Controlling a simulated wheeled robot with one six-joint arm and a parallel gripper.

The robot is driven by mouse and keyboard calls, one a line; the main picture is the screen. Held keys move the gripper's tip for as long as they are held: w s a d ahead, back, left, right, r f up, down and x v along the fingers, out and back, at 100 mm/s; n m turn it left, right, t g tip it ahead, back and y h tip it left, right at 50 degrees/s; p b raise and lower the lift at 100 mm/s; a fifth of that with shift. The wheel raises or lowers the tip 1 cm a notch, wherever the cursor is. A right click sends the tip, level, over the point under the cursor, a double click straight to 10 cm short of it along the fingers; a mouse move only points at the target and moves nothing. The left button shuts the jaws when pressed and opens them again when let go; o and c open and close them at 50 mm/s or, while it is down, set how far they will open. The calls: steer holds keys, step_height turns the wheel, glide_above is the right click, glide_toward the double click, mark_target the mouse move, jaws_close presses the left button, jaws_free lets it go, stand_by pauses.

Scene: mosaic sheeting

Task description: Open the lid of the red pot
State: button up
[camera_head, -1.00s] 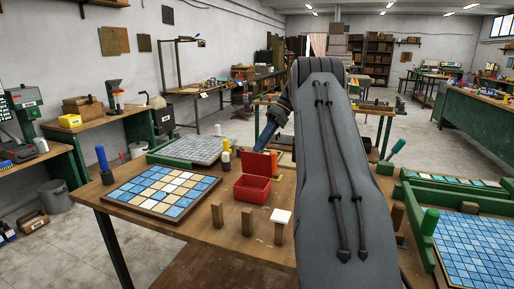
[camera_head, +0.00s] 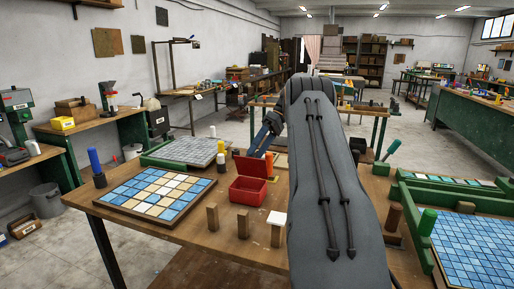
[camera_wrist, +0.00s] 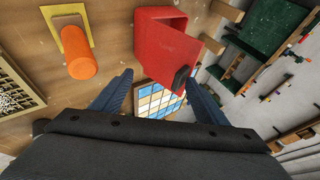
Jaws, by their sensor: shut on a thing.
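The red pot (camera_head: 248,191) is a square box on the wooden table, with a dark inside showing. Its red lid (camera_head: 251,167) stands raised at the far side, tilted up from the pot. In the wrist view the red lid (camera_wrist: 160,45) shows close in front of me, with a small black knob (camera_wrist: 182,78) beside my right fingertip. My gripper (camera_wrist: 157,78) is shut on the lid, a finger at each side; the exact contact is hard to see.
An orange cylinder (camera_wrist: 81,65) on a yellow base stands beside the pot. A mosaic board (camera_head: 158,193) lies left of it, and wooden blocks (camera_head: 243,223) stand in front. A green-framed tray (camera_head: 430,252) is at the right.

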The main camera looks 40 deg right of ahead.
steer(key=shift+s+d+f, duration=0.1)
steer(key=shift+d+f, duration=0.1)
steer(key=shift+f, duration=0.15)
steer(key=shift+c, duration=0.5)
steer(key=shift+r, duration=0.25)
steer(key=shift+c, duration=0.8)
steer(key=r+b, duration=0.1)
steer(key=r, duration=0.9)
steer(key=shift+a+r+b, duration=0.15)
steer(key=shift+a+b, duration=0.05)
steer(key=shift+b, duration=0.2)
steer(key=c, duration=0.3)
